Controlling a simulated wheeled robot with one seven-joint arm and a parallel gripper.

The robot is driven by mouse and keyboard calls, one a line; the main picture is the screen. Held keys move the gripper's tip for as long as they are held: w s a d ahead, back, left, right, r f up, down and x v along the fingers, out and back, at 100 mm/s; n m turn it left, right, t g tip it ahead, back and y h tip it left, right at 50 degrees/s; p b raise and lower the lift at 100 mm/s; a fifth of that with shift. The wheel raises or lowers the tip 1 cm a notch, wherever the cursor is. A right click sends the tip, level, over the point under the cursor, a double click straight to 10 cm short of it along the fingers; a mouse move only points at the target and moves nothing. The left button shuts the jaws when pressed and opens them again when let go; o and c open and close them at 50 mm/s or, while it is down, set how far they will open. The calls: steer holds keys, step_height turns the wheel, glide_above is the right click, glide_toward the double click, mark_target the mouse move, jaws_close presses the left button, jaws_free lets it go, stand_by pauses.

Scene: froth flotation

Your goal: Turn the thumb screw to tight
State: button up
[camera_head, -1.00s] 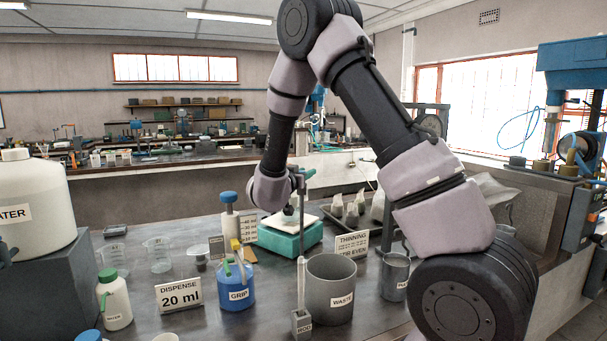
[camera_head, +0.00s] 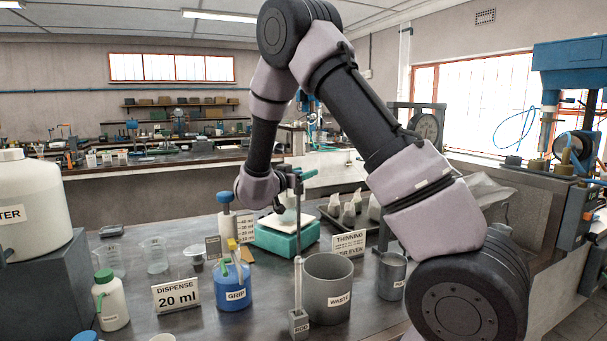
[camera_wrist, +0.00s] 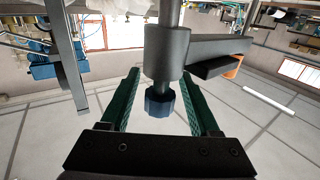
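The thumb screw (camera_wrist: 160,100) is a dark blue, faceted knob under a dark grey collar on a rod in the wrist view. My gripper (camera_wrist: 160,76) has its two green-lined fingers on either side of the knob. A gap shows on both sides, so it is open and not touching the knob. My wrist is just left of the stand's upper part there. The thumb screw cannot be made out in the head view.
A side arm (camera_wrist: 220,47) sticks out right from the collar in the wrist view. Around the stand are a grey waste beaker (camera_head: 328,290), a blue GRIP bottle (camera_head: 234,291), a teal balance (camera_head: 286,242) and a thinning sign (camera_head: 348,244).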

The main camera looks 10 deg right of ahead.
step_height(320, 180, up, 10)
stand_by(0.7)
